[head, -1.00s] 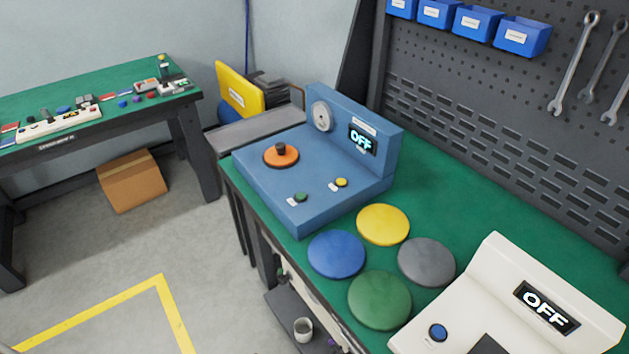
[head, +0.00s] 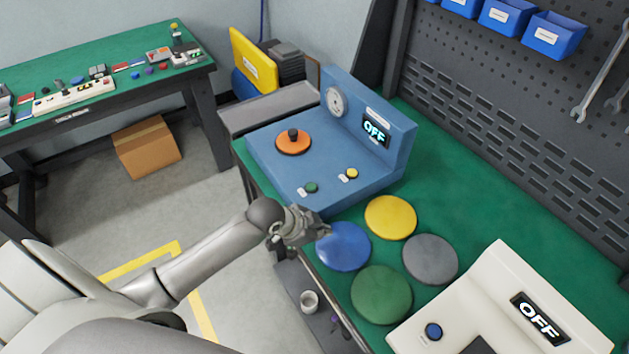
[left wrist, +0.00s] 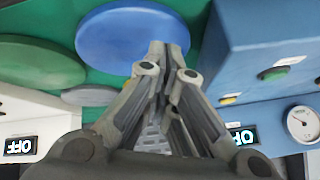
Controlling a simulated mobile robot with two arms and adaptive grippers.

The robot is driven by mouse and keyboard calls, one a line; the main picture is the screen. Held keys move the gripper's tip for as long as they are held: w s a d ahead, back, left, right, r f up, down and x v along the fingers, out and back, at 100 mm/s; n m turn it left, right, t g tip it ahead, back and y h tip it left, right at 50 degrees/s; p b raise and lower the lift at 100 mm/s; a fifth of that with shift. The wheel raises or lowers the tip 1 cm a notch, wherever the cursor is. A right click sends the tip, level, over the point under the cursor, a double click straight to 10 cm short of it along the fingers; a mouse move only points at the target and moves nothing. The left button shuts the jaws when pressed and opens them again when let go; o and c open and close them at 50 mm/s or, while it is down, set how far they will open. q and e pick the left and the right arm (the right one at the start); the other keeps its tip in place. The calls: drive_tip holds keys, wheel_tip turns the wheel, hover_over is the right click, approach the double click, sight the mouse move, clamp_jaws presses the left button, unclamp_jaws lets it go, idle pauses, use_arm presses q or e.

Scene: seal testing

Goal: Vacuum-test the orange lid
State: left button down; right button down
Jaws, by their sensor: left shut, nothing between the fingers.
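The orange lid (head: 293,142) with a dark knob sits on top of the blue test machine (head: 275,172). The machine has a green button (head: 311,187), a yellow button (head: 352,173), a round gauge (head: 335,101) and a display (head: 375,130) reading OFF. My left gripper (head: 325,230) is shut and empty, at the bench's front edge by the blue disc (head: 345,247), in front of the machine. In the left wrist view its closed fingertips (left wrist: 160,48) overlap the blue disc (left wrist: 125,35); contact cannot be told. The green button also shows there (left wrist: 272,73). My right gripper is not in view.
Yellow (head: 391,217), grey (head: 431,259) and green (head: 381,294) discs lie beside the blue one. A cream machine (head: 480,295) reading OFF stands at the front right. A pegboard (head: 480,100) rises behind. The green bench top (head: 490,205) is clear behind the discs.

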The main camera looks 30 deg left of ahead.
use_arm(q)
drive_tip(key=w+a+r+m+t, duration=0.1)
drive_tip(key=w+a+r+m, duration=0.1)
drive_tip(key=w+a+r, duration=0.2)
drive_tip(key=w+a+r+m+t+p, duration=0.1)
drive_tip(key=w+a+r, duration=0.3)
drive_tip(key=w+r, duration=0.4)
drive_tip(key=shift+w+r+m+h, duration=0.3)
drive_tip(key=shift+w+m, duration=0.1)
drive_tip(key=shift+f, duration=0.1)
drive_tip(key=b, duration=0.7)
hover_over(313, 188)
wheel_tip(313, 188, down, 7)
drive_tip(key=shift+f, duration=0.85)
drive_tip(key=shift+f, duration=0.4)
